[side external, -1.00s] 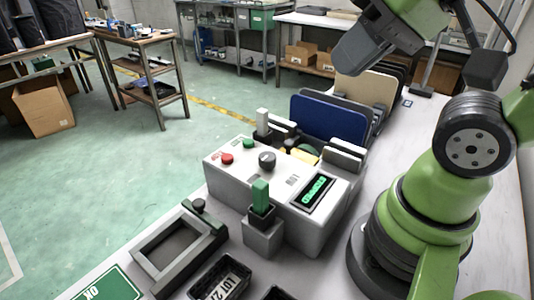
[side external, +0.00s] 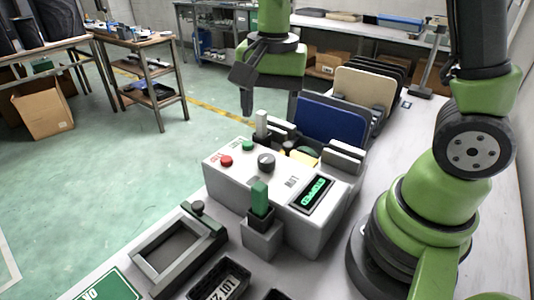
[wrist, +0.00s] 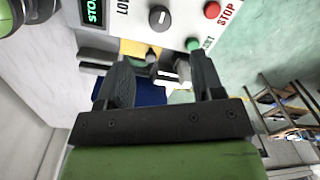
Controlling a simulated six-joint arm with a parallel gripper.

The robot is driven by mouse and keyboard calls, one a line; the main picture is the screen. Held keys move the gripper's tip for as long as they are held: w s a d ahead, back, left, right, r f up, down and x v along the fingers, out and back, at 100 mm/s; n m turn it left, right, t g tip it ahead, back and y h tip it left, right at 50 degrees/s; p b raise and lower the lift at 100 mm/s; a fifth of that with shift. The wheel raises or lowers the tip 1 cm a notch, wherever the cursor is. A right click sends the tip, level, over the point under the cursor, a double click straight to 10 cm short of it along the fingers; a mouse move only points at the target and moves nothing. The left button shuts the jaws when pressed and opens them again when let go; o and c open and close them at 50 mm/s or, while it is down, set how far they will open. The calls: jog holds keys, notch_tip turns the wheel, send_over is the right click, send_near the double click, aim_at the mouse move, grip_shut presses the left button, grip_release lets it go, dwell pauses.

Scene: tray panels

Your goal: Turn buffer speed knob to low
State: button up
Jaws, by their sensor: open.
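The buffer speed knob is a dark round knob (side external: 266,163) on top of a white control box (side external: 228,188). In the wrist view the knob (wrist: 160,17) is at the top centre, with a small light mark that is too small to read surely. A partly cut-off label starting "LO" is printed beside it. My gripper (side external: 270,108) is open and empty, fingers pointing down, above the far side of the box and apart from the knob. In the wrist view its two fingers (wrist: 160,68) are spread, below the knob in the picture.
A red button (side external: 226,160) and a green button (side external: 248,145) sit left of the knob. A green-lit display (side external: 314,191) is to the right. A green-topped post (side external: 260,198) stands in front. Blue and beige upright panels (side external: 331,121) stand behind the box, near my gripper.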

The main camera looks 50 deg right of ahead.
aim_at(267, 158)
notch_tip(267, 158, down, 10)
jog(key=shift+w+f, duration=0.1)
jog(key=shift+w, duration=0.05)
dwell(0.3)
jog(key=c, duration=0.9)
